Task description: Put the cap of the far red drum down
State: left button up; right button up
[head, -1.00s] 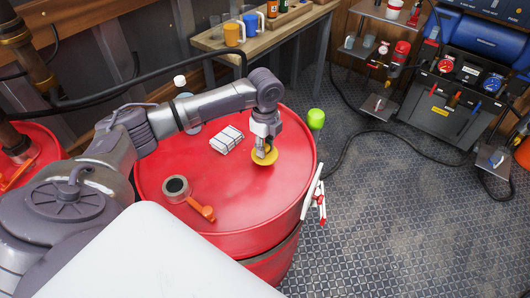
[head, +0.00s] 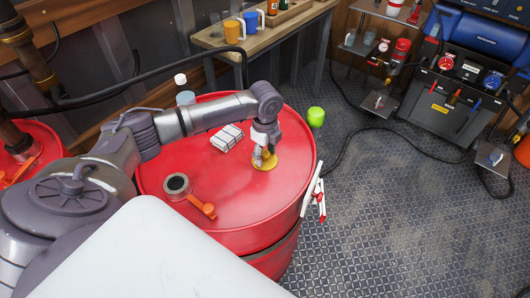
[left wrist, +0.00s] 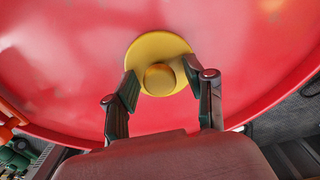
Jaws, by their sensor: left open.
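The yellow round cap (head: 264,165) with a raised knob lies flat, as far as I can see, on the top of the large red drum (head: 230,205). It also shows in the left wrist view (left wrist: 158,48). My left gripper (head: 264,158) points down over the cap. In the left wrist view its two fingers (left wrist: 160,80) stand open on either side of the knob, over the cap's near edge. The fingers hide part of the cap in the head view. My right gripper is not in view.
A white wrapped packet (head: 227,138), a tape roll (head: 176,185) and an orange-handled tool (head: 201,206) lie on the drum. A bottle (head: 184,90) stands behind it. A green ball-like thing (head: 316,117) and white-red sticks (head: 315,195) are at its right edge. The drum top's front right is clear.

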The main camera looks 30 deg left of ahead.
aim_at(265, 152)
pick_arm(q)
notch_tip(265, 152, up, 12)
jog(key=b, duration=0.2)
jog(key=shift+r, duration=0.2)
jog(key=shift+f, duration=0.1)
dwell(0.6)
